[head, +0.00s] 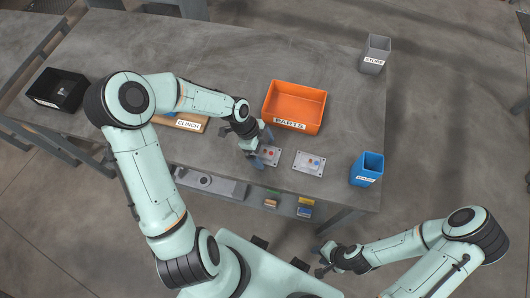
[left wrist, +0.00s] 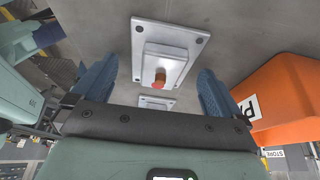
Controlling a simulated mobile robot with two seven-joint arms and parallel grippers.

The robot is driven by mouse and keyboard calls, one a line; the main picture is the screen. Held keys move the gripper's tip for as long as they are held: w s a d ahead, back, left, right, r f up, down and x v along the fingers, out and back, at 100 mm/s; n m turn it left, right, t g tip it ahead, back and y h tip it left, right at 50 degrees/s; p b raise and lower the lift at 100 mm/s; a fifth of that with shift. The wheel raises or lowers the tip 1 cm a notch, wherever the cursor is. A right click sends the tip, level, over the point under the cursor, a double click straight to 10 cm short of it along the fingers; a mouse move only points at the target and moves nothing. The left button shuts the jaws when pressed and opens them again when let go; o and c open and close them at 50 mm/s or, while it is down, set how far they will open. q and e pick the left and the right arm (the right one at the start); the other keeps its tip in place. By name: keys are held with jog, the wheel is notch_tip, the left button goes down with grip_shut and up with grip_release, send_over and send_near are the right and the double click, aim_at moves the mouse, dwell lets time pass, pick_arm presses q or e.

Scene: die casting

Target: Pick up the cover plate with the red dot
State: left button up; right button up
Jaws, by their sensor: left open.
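A light grey cover plate with a red dot (head: 270,155) lies flat on the table, partly hidden by my left gripper (head: 260,146) in the head view. My left gripper is open and empty, right above this plate. In the left wrist view, a plate with a raised block and a reddish knob (left wrist: 160,52) shows between and beyond the open fingers (left wrist: 153,85).
An orange PARTS bin (head: 295,104) stands just behind the plates; it also shows at right in the left wrist view (left wrist: 292,100). A blue bin (head: 367,169) stands at right, a grey STORE bin (head: 374,54) behind. A CLINCH board (head: 188,122) and black bin (head: 57,90) are left.

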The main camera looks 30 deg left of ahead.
aim_at(263, 150)
pick_arm(q)
jog(key=c, duration=1.5)
notch_tip(263, 150, up, 9)
jog(key=p, duration=0.1)
jog(key=shift+c, duration=0.2)
jog(key=w+d+r+n+t+y, duration=0.1)
jog(key=w+r+n+t+y, duration=0.1)
jog(key=w+n, duration=0.3)
jog(key=w+d+r+n+t+y, duration=0.1)
jog(key=w+n, duration=0.4)
jog(key=n, duration=0.6)
jog(key=shift+d+r+t+y, duration=0.4)
jog(key=shift+r+y, duration=0.05)
jog(key=shift+y, duration=0.35)
pick_arm(e)
jog(key=shift+w+r, duration=0.8)
jog(key=shift+r, duration=0.05)
